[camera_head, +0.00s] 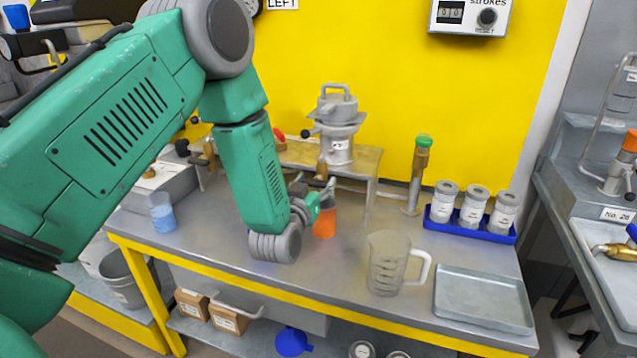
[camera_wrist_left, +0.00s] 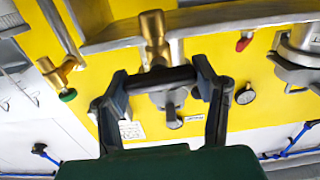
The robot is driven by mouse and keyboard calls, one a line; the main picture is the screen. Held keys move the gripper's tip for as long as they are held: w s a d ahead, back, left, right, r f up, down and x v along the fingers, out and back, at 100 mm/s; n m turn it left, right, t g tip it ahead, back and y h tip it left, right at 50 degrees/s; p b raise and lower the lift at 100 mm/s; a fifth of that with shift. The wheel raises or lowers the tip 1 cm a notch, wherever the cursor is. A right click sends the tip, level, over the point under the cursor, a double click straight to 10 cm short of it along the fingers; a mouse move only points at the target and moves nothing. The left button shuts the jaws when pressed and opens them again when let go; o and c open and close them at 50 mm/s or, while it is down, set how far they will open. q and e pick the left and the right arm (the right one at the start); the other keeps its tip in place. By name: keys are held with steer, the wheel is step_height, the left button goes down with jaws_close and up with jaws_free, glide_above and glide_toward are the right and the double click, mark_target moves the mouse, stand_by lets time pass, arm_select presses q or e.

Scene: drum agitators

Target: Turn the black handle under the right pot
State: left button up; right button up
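The right pot (camera_head: 339,122) is a grey metal vessel on a raised stand. A brass outlet (camera_head: 322,168) shows below it, and a brass valve body shows in the left wrist view (camera_wrist_left: 155,38). The black handle (camera_wrist_left: 160,79) is a dark horizontal bar in front of that brass. My left gripper (camera_head: 325,188) is just below the stand. In the left wrist view its fingers (camera_wrist_left: 162,82) are wide apart, with the bar spanning between the tips. I cannot tell how firmly they touch its ends. My right gripper is out of view.
An orange-filled beaker (camera_head: 325,224) stands just below my left gripper. A beaker with blue liquid (camera_head: 162,216) stands at the left.

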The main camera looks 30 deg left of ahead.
arm_select(q)
steer(key=shift+w+a+r, duration=0.15)
steer(key=shift+a, duration=0.1)
steer(key=shift+d+r, duration=0.1)
steer(key=shift+d, duration=0.2)
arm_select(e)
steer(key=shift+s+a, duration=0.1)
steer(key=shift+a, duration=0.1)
